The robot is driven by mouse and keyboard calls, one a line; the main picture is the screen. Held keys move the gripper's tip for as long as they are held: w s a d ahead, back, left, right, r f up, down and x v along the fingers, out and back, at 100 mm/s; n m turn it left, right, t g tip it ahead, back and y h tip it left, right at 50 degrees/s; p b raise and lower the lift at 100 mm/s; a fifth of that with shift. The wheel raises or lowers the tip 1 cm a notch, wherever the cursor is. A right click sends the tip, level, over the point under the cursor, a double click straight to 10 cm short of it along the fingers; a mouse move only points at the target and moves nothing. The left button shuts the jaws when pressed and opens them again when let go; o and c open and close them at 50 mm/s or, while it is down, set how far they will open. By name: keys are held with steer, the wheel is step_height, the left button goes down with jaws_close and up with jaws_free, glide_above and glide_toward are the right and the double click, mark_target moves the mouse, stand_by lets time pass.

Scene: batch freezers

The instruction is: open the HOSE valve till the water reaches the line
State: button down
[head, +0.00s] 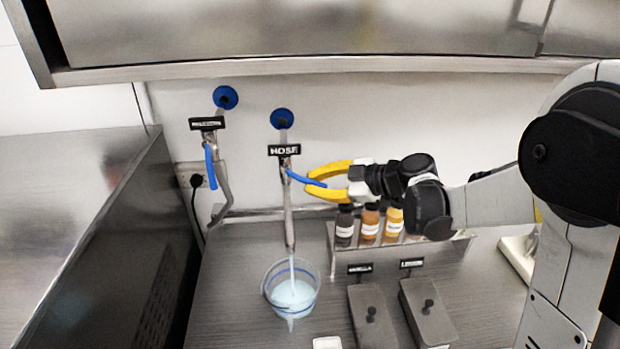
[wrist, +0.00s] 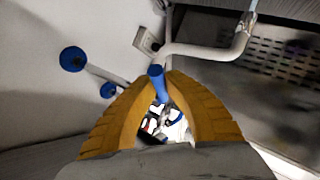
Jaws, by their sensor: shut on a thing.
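The HOSE valve has a black label (head: 284,150) and a blue lever (head: 305,179) that points out to the right. My gripper (head: 325,180) is shut on the blue lever, with its yellow fingers on either side of it. In the wrist view the lever (wrist: 157,80) shows between the fingertips. A pipe (head: 289,215) runs down from the valve, and a stream of water falls from it into a clear bucket (head: 277,308). Pale water (head: 293,292) stands in the bucket. I cannot make out its level against the line clearly.
A second valve with a blue lever (head: 210,166) hangs down at the left. Several sauce bottles (head: 369,223) stand on a rack below my gripper. Two lidded containers (head: 373,318) sit right of the bucket. A metal cabinet (head: 300,35) overhangs the wall.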

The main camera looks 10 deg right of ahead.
steer(key=shift+d+r+n+g+h+p, duration=0.2)
steer(key=shift+r+n+h+p, duration=0.2)
steer(key=shift+r+h+p, duration=0.55)
steer(key=shift+d+r+n+g+h+p, duration=0.15)
steer(key=shift+r+n+h+p, duration=0.35)
steer(key=shift+h+p, duration=0.65)
steer(key=shift+r, duration=0.1)
steer(key=c, duration=1.4)
jaws_free()
steer(key=shift+a, duration=0.15)
steer(key=v, duration=1.2)
steer(key=shift+w+r, duration=0.1)
